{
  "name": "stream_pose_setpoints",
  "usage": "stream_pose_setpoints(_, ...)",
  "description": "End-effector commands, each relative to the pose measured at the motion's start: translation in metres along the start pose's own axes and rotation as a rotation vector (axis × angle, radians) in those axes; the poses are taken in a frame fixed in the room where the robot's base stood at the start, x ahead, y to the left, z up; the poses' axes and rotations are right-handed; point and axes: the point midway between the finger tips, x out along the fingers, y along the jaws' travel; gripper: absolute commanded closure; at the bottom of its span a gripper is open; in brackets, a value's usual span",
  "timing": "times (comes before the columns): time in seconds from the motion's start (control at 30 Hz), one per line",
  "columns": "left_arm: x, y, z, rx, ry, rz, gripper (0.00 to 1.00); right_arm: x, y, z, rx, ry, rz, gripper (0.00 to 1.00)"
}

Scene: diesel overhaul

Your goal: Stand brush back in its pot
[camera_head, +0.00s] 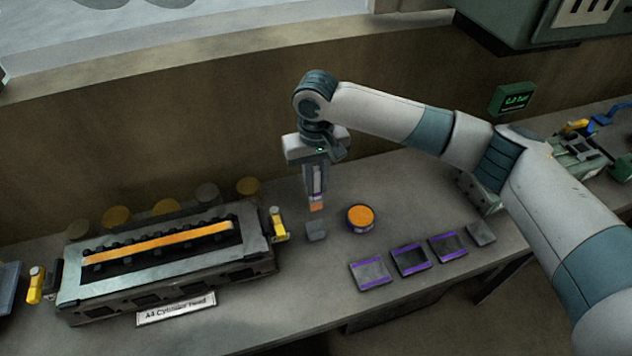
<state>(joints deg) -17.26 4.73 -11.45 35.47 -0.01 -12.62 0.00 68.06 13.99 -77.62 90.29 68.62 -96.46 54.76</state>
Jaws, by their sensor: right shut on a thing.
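My right gripper (315,188) points straight down over the bench and is shut on a slim upright thing, which I take to be the brush (317,206). Its lower end shows purple, white and orange below the fingers; the rest is hidden between them. A small grey block-like holder (316,231) stands on the bench just below the brush's end; I cannot tell whether it is hollow or touched. A round dark blue pot with an orange top (360,217) stands to the right of it, apart from the brush. My left gripper is not in view.
A long cylinder head (165,255) with an orange strip lies at left, yellow clamps (278,224) at its ends, a label (177,308) in front. Several purple-edged trays (410,260) line the right. Round orange pieces (166,207) lie behind the head. A wall closes the back.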

Motion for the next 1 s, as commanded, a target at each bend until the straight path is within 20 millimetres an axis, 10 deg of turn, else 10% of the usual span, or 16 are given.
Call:
stream_pose_setpoints(0.63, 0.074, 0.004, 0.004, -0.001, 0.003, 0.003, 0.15, 0.059, 0.000, 0.000, 0.000, 0.001, 0.001, 1.00)
stream_pose_setpoints(1.0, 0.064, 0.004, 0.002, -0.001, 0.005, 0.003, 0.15, 0.069, 0.000, 0.000, 0.000, 0.000, -0.001, 1.00)
